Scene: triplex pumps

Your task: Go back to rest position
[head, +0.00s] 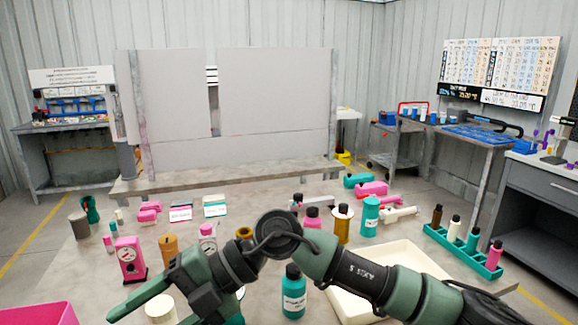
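One green and black arm of mine comes in from the lower right and reaches across to the lower left, so I take it as my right arm. Its gripper (118,299) is over the front left of the table (90,262). Its two green fingers are apart, with nothing seen between them. My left gripper is not in view. The arm hides part of the table's middle, and part of a teal bottle (292,295) and a white tray (405,262) shows around it.
Near the gripper stand a pink box-like item (129,260), an orange cylinder (169,247) and a cream round container (161,309). A pink bin (40,314) is at the lower left. A teal rack (462,252) with several bottles stands at the right. Grey panels (270,95) rise behind.

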